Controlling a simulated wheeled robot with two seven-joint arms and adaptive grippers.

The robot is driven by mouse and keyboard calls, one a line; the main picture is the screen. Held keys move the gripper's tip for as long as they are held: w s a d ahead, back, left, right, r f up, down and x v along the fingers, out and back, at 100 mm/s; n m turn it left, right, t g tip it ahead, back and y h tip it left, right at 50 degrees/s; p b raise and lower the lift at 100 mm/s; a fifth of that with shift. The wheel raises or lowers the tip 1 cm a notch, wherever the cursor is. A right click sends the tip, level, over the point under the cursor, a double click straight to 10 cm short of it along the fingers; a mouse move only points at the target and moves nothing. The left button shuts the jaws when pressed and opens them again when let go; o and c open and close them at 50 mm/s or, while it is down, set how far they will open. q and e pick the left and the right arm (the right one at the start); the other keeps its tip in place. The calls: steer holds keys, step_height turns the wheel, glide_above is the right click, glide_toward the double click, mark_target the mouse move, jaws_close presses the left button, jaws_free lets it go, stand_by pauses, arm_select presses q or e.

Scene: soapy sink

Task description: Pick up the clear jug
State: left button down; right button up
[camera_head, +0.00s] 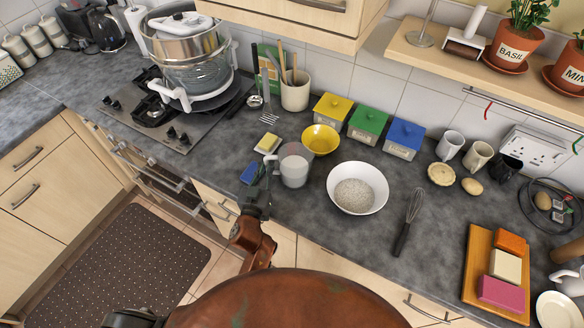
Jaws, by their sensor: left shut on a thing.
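The clear jug (294,169) is a pale, see-through vessel near the front edge of the worktop, left of the white bowl. It looks upright. My left gripper (268,175) is at the left side of the jug and is shut on it, around where its handle is. The fingertips are small and dark, so the exact grip is hard to make out. I cannot tell whether the jug's base touches the worktop. My right gripper is not in view.
A blue sponge (249,173) and a yellow sponge (267,143) lie left of the jug. A yellow bowl (320,139) stands behind it. A white bowl (357,188) of pale grains is close on its right. A whisk (409,222) lies farther right.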

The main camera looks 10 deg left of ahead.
arm_select(q)
steer(key=shift+r, duration=0.2)
stand_by(0.3)
steer(key=shift+r, duration=0.1)
